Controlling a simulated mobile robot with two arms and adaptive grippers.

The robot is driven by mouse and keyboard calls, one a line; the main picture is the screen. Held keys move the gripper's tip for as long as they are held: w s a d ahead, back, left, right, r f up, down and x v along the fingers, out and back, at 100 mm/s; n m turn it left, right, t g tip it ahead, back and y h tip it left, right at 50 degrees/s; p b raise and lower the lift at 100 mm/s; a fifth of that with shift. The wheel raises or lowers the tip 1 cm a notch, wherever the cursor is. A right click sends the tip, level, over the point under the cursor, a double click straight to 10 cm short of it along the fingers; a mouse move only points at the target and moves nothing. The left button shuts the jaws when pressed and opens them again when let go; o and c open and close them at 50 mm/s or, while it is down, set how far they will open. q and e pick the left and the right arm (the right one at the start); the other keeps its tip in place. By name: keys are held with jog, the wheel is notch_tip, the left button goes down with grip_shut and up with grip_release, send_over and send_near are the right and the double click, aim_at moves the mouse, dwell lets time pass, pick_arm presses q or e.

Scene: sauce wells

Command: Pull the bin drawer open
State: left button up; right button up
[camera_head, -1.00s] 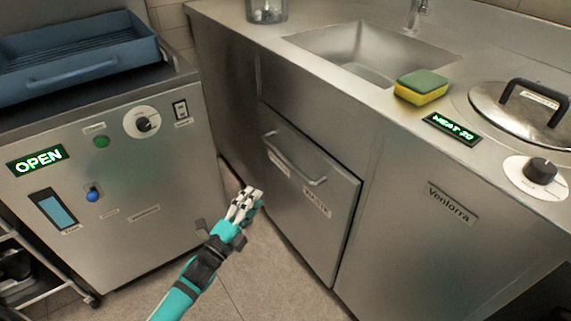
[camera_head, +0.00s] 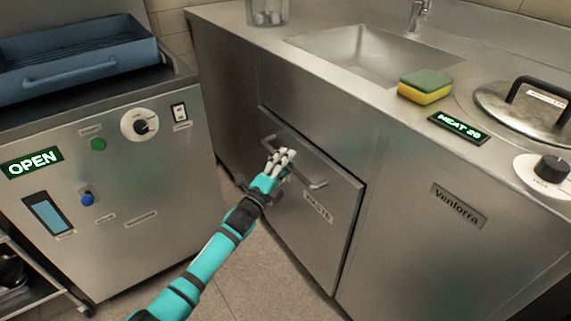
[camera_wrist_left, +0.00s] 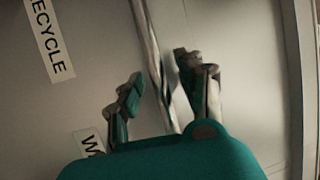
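The bin drawer (camera_head: 322,238) is a steel front panel low in the counter, with a bar handle (camera_head: 312,180) near its top. The panel looks about flush with the cabinet. My left gripper (camera_head: 281,157) is at the far-left part of the handle, its fingers over the bar. In the left wrist view the bar (camera_wrist_left: 147,38) runs between the separated fingers of my left gripper (camera_wrist_left: 162,72). The fingers look open; contact with the bar cannot be told. My right gripper is not in view.
The drawer carries a WASTE label (camera_head: 318,208) and a RECYCLE label (camera_wrist_left: 50,42). A steel machine (camera_head: 150,215) with an OPEN display stands at left. Open floor (camera_head: 245,290) lies between it and the drawer. A sponge (camera_head: 425,88) lies on the counter above.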

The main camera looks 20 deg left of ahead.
pick_arm(q)
jog(key=shift+c, duration=0.3)
grip_shut()
jog(key=shift+s+f, duration=0.1)
